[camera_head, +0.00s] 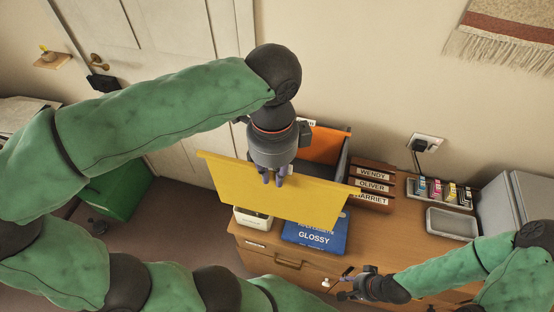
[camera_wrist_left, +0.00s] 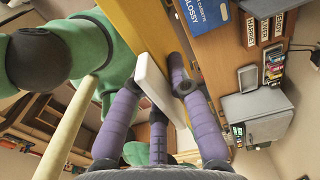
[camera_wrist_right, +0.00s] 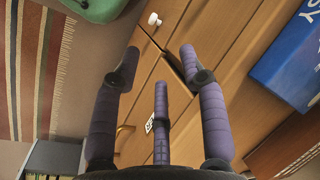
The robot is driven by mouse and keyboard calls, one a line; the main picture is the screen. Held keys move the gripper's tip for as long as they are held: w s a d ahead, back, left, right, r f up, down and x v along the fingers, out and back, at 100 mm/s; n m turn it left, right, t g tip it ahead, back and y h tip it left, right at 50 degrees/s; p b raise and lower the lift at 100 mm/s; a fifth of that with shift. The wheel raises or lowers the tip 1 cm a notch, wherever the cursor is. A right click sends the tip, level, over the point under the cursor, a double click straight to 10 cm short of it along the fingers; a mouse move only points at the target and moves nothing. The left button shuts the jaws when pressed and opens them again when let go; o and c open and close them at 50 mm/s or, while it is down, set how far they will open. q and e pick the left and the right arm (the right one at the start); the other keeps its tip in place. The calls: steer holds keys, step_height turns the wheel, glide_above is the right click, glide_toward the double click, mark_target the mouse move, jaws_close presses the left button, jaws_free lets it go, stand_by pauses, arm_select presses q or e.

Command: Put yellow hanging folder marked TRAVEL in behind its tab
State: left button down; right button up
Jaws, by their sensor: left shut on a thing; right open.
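In the left wrist view the yellow sheet (camera_wrist_left: 132,35) shows beyond the fingers; no TRAVEL marking is readable. Behind the folder, a grey file holder (camera_head: 341,160) stands with an orange folder (camera_head: 323,145) in it. A white tab (camera_head: 309,123) there is mostly hidden by my left gripper, its wording unreadable. My right gripper (camera_head: 347,285) is open and empty, low by the desk's front.
A blue GLOSSY box (camera_head: 315,236) and a white box (camera_head: 252,218) sit below the folder. Trays marked WENDY, OLIVER and HARRIET (camera_head: 372,186) stand right of the holder. An empty grey tray (camera_head: 452,224) and an ink rack (camera_head: 440,192) lie farther right.

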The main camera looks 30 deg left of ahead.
arm_select(q)
steer(key=s+d+p, duration=0.1)
steer(key=s, duration=0.5)
steer(key=shift+d, duration=0.3)
